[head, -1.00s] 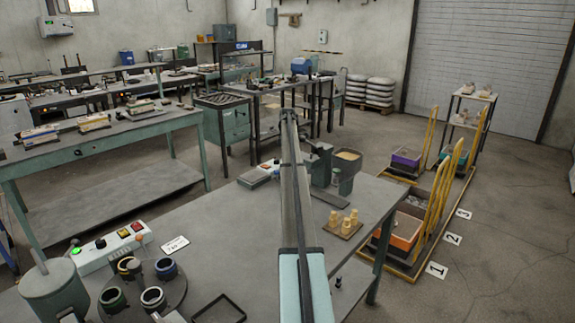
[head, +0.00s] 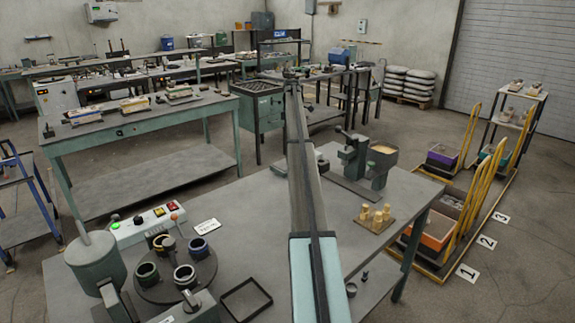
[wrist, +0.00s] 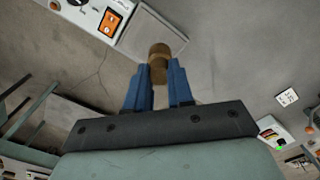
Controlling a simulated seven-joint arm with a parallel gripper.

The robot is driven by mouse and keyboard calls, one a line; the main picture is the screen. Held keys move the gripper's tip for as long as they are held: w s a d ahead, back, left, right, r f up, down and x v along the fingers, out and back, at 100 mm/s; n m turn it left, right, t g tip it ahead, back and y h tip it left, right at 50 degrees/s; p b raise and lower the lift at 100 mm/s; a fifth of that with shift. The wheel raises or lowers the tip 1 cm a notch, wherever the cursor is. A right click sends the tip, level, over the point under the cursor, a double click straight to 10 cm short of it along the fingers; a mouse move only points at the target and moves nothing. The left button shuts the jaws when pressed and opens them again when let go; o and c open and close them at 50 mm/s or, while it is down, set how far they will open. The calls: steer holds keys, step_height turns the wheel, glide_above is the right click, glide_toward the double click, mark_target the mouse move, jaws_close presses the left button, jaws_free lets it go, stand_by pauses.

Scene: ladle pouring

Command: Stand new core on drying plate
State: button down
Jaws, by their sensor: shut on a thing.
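In the wrist view, my gripper (wrist: 160,76) has its blue fingers shut on a brown, cylinder-like core (wrist: 159,52), which sticks out beyond the fingertips. In the head view my arm runs up the middle of the picture, and the gripper and held core cannot be made out there. The drying plate, a small brown square (head: 376,231), lies on the near bench right of my arm. Several pale yellow cores (head: 386,211) stand on it. The plate cannot be made out in the wrist view.
A grey-green press (head: 353,155) and a bin of sand-coloured material (head: 382,148) stand behind the plate. Left of my arm are a round turntable with dark rings (head: 150,292), a button box (head: 140,228) and a black open frame (head: 246,299). Carts stand right of the bench (head: 345,256).

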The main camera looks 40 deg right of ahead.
steer(key=shift+a+f, duration=0.1)
steer(key=shift+f, duration=4.95)
steer(key=shift+f, duration=0.1)
steer(key=c, duration=1)
jaws_free()
step_height(320, 180, up, 12)
steer(key=shift+r, duration=0.15)
steer(key=shift+s, duration=0.1)
